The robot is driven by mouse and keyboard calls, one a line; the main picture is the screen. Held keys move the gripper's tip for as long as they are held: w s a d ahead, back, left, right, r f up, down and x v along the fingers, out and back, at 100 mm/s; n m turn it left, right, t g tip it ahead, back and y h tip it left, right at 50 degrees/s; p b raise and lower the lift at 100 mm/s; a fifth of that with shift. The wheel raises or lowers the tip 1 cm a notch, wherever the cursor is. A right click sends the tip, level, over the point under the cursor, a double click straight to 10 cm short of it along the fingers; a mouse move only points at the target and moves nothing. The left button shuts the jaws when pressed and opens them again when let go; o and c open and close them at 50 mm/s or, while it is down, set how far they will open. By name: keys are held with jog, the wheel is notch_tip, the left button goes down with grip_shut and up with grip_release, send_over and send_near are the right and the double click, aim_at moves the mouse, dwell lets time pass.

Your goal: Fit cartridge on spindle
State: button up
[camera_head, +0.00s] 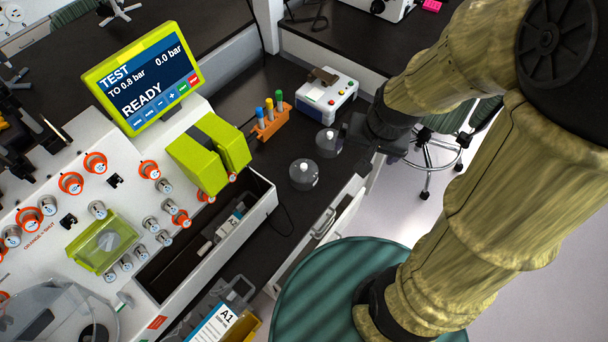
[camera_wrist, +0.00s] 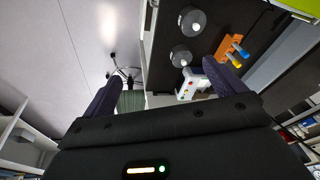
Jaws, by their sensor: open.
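Two grey, round cartridge-like drums with white centre knobs stand on the dark bench: a near one (camera_head: 303,176) and a far one (camera_head: 327,146). In the wrist view they appear above the fingers, one at the top (camera_wrist: 192,20) and one below it (camera_wrist: 181,56). My gripper (camera_head: 366,146) is open and empty, just right of the far drum, near the bench edge. In the wrist view its two dark fingers (camera_wrist: 163,72) are spread wide with nothing between them. I cannot clearly make out the spindle; the white processor (camera_head: 132,170) stands at left.
An orange rack (camera_head: 269,126) with coloured tubes and a white button box (camera_head: 327,92) stand behind the drums. A lime-framed screen (camera_head: 145,78) reads READY. Lime blocks (camera_head: 208,152) rise above an open trough. A green round stool (camera_head: 320,300) is in front.

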jog(key=w+a+f+m+b, duration=0.1)
jog(key=w+a+f+m, duration=0.1)
jog(key=m, duration=0.1)
jog(key=w+a+f+m+b, duration=0.1)
jog(key=w+f+m, duration=0.1)
jog(key=m, duration=0.1)
jog(key=w+a+f+m+t+y+b, duration=0.1)
jog(key=a+f+m, duration=0.1)
jog(key=m, duration=0.1)
jog(key=shift+w+a+f+b, duration=0.15)
jog(key=shift+w+a+b, duration=0.15)
jog(key=shift+w+a, duration=0.1)
jog(key=m+b, duration=0.6)
jog(key=m, duration=1.6)
send_near(303, 166)
jog(key=r, duration=0.1)
jog(key=s+r, duration=0.1)
jog(key=r, duration=0.1)
jog(key=shift+s+a+r+h, duration=0.15)
jog(key=shift+s+h, duration=0.1)
jog(key=shift+h, duration=0.15)
jog(key=b+x, duration=0.3)
jog(key=x, duration=0.9)
jog(key=shift+w, duration=0.15)
